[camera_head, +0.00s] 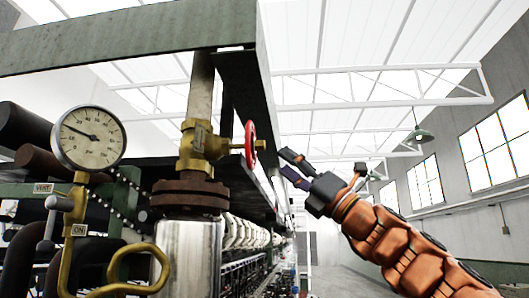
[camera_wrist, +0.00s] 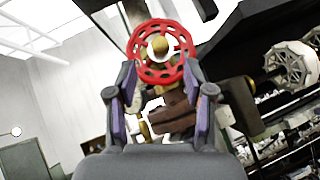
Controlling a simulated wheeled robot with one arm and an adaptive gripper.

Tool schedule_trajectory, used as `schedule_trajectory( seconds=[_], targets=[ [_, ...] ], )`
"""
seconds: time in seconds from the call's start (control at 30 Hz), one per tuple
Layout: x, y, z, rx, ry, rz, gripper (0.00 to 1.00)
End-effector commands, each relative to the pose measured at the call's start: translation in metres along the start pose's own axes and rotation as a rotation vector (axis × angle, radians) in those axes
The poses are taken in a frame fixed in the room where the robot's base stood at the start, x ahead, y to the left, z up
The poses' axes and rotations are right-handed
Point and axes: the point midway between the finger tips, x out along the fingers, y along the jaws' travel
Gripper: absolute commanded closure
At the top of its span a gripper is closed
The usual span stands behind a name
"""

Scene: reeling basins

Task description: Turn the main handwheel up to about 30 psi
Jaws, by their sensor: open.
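The red main handwheel (camera_head: 250,144) stands nearly edge-on in the head view, on the right end of a brass valve (camera_head: 198,146). In the wrist view the handwheel (camera_wrist: 162,78) faces me as a spoked ring ahead of the fingers. My gripper (camera_head: 284,162) is to the right of the wheel, with a visible gap between them. In the wrist view its two fingers are spread and empty, either side of the wheel's lower part. The round white gauge (camera_head: 90,138) is at the left; its needle points to the upper left, and its numbers are too small to read surely.
A green overhead beam (camera_head: 130,38) runs above the valve. A rusty flange (camera_head: 188,195) and a pale pipe (camera_head: 188,260) are below it. Brass vent fittings (camera_head: 75,235) are at the left. A long machine row (camera_head: 240,235) recedes behind. The hall floor on the right looks clear.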

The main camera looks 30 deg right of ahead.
Motion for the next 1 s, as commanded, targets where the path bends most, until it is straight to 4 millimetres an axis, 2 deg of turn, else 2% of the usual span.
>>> schedule_trajectory(
  seconds=[0.3,0.5,0.7,1.0],
  targets=[
    [0.043,0.000,-0.002,-0.004,0.006,-0.002,0.48],
    [0.062,-0.002,-0.002,-0.004,0.005,-0.005,0.48],
    [0.071,-0.001,-0.002,-0.003,0.005,-0.003,0.48],
    [0.071,-0.001,-0.002,-0.004,0.004,-0.003,0.48]
  ],
)
